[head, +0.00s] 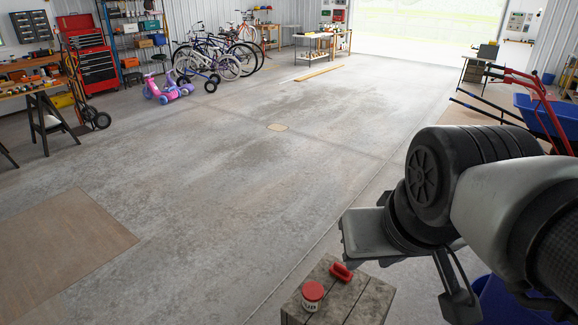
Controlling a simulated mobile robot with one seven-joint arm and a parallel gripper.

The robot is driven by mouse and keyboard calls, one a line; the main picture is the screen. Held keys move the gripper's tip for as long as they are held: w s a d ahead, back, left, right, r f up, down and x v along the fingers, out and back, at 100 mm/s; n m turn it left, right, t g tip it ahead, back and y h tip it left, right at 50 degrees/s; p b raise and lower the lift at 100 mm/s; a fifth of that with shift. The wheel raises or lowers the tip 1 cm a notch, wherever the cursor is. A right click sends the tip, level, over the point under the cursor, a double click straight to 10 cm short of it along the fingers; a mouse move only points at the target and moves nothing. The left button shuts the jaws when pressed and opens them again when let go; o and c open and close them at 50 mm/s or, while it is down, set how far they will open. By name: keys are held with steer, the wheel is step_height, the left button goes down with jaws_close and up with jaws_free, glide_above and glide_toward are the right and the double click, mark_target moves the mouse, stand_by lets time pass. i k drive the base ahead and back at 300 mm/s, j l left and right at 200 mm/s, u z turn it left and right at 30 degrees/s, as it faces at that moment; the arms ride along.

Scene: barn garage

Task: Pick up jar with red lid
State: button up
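The jar with the red lid (312,297) stands upright on a small weathered wooden stool or crate (364,304) at the bottom middle of the head view. It has a pale body with dark lettering. My gripper (370,236) is up and to the right of the jar, apart from it.
A red object with a handle-like top (341,271) lies just right of the jar on the same wooden top. A blue bin (505,300) is at the lower right. A blue wheelbarrow (548,117) stands at right. The concrete floor (230,190) to the left is mostly clear.

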mark_target(312, 291)
steer(key=k+z, duration=0.1)
steer(key=z, duration=0.25)
steer(key=k+z, duration=0.1)
steer(key=z, duration=0.25)
steer(key=k+l+z, duration=0.1)
steer(key=z, duration=0.25)
steer(key=i+j+z, duration=0.1)
steer(key=j+z, duration=0.55)
steer(key=j, duration=0.65)
steer(key=i+j, duration=0.15)
steer(key=j, duration=1.2)
